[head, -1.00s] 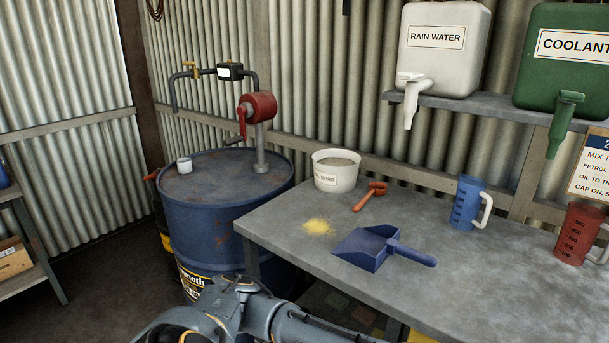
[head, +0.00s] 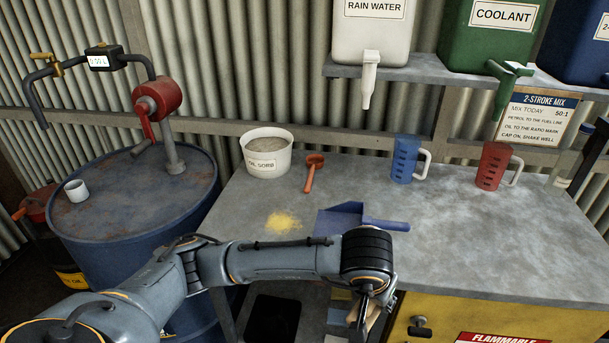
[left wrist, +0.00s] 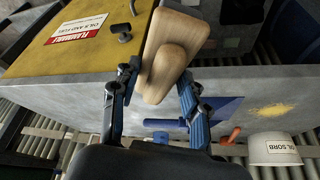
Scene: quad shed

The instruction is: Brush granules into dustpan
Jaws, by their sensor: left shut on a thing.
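A small patch of yellow granules (head: 283,222) lies on the grey bench top (head: 480,235), left of the blue dustpan (head: 340,216). The dustpan lies flat with its handle to the right and is partly hidden by my left arm. Both show in the left wrist view, the granules (left wrist: 272,110) to the right of the dustpan (left wrist: 218,108). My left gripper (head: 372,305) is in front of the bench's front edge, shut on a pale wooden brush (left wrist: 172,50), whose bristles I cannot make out. My right gripper is not in view.
A blue jug (head: 404,160) and a red jug (head: 492,167) stand at the back right. A blue drum (head: 140,205) is at the left. The bench's right part is clear.

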